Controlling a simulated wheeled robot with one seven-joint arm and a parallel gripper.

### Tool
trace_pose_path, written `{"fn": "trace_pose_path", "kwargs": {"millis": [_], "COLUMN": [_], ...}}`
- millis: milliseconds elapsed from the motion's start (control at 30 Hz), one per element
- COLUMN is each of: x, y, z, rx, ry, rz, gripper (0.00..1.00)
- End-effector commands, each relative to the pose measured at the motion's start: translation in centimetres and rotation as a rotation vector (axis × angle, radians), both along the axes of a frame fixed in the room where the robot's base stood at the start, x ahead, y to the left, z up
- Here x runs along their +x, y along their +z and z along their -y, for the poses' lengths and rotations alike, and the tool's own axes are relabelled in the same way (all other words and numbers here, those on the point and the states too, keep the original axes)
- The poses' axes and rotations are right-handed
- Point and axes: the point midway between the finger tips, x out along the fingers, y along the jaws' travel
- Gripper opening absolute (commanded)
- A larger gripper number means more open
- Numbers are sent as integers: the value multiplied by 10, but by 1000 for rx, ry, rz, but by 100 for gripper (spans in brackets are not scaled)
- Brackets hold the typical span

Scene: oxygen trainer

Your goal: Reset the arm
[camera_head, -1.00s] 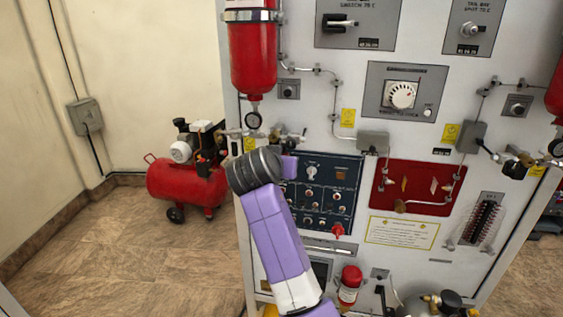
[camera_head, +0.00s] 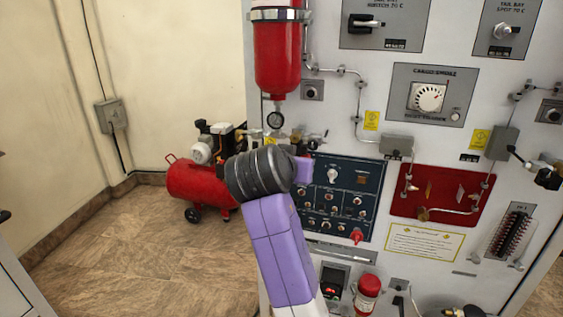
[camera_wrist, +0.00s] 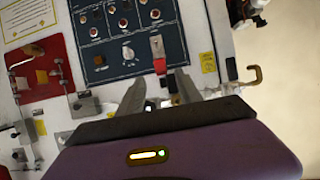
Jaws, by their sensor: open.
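My gripper (camera_wrist: 160,88) is open, with two grey fingers apart and nothing held between them. In the wrist view it points at the trainer panel, which appears upside down. A red-tipped switch (camera_wrist: 158,55) on the dark blue panel (camera_wrist: 120,35) shows just beyond the fingers; I cannot tell the gap. In the head view my purple arm is bent in front of the lower left of the panel, and its fingers are hidden behind the dark joint. The blue control panel (camera_head: 345,195) shows to the right of that joint.
The white trainer board (camera_head: 420,265) carries a red cylinder (camera_head: 277,60), a grey dial plate (camera_head: 432,95), a red plate (camera_head: 440,190) and pipes. A small red extinguisher (camera_head: 367,293) stands low. A red compressor (camera_head: 200,182) is on the floor at left, where floor is clear.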

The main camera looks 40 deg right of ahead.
Motion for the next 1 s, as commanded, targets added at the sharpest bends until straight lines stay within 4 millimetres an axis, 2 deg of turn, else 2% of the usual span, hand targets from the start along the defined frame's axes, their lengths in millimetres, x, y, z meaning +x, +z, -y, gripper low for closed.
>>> {"fn": "trace_pose_path", "kwargs": {"millis": [233,367,533,667,867,1000], "x": [0,-2,-13,-31,-73,-112], "y": [-2,-23,-85,-136,-203,-240], "z": [0,-3,-17,-34,-63,-85], "rx": [-1,-23,-85,-129,-170,-183], "ry": [2,39,167,284,456,566], "rz": [-2,-20,-61,-85,-103,-104], "gripper": [42,42,42,42,42,42]}}
